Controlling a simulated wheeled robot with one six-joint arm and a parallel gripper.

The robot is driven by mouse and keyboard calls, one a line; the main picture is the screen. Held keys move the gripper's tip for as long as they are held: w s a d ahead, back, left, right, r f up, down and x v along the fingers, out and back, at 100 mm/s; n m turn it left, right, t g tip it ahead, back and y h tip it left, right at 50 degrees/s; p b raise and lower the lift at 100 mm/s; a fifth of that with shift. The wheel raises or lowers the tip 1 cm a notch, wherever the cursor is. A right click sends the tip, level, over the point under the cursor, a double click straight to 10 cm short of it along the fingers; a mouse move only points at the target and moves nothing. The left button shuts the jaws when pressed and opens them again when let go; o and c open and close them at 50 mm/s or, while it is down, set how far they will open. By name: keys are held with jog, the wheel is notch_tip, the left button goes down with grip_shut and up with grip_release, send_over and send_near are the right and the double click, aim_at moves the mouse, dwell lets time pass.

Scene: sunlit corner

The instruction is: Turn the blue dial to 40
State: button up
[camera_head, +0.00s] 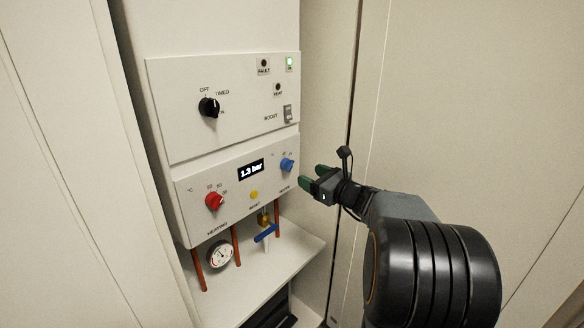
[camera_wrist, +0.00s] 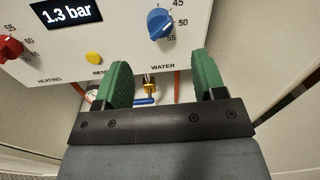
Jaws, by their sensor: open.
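The blue dial (camera_head: 287,164) sits on the right of the boiler's lower panel, above the word WATER. In the wrist view the blue dial (camera_wrist: 160,23) has marks 45, 50 and 55 showing along its right side; a 40 mark is not visible there, and the pointer's exact setting is hard to tell. My gripper (camera_head: 312,178) is open and empty, to the right of the dial and apart from it in the head view. In the wrist view my gripper's green fingers (camera_wrist: 165,78) are spread, below the dial, with nothing between them.
A red heating dial (camera_head: 214,201), a yellow reset button (camera_head: 254,195) and a display (camera_head: 251,169) reading 1.3 bar share the panel. A black selector knob (camera_head: 209,107) is above. Copper pipes, a gauge (camera_head: 220,254) and a blue valve handle (camera_head: 266,233) are below.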

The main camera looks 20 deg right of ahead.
aim_at(291, 168)
jog(key=x, duration=0.8)
jog(key=shift+w+a+p, duration=0.2)
jog(key=shift+w+p, duration=0.05)
jog(key=shift+p, duration=0.1)
jog(key=shift+c, duration=0.3)
jog(key=shift+f, duration=0.1)
jog(key=c, duration=0.8)
jog(key=n+b, duration=0.1)
jog(key=b, duration=0.2)
jog(key=f+n+b, duration=0.1)
jog(key=n+b, duration=0.1)
jog(key=b, duration=0.2)
jog(key=shift+c, duration=0.2)
jog(key=n+b, duration=0.3)
jog(key=b, duration=0.2)
jog(key=shift+n, duration=0.4)
jog(key=n+b, duration=0.1)
jog(key=b, duration=0.1)
jog(key=n+b, duration=0.2)
jog(key=shift+r+y, duration=0.25)
jog(key=shift+y, duration=0.15)
jog(key=shift+n+b, duration=0.4)
jog(key=shift+b, duration=0.05)
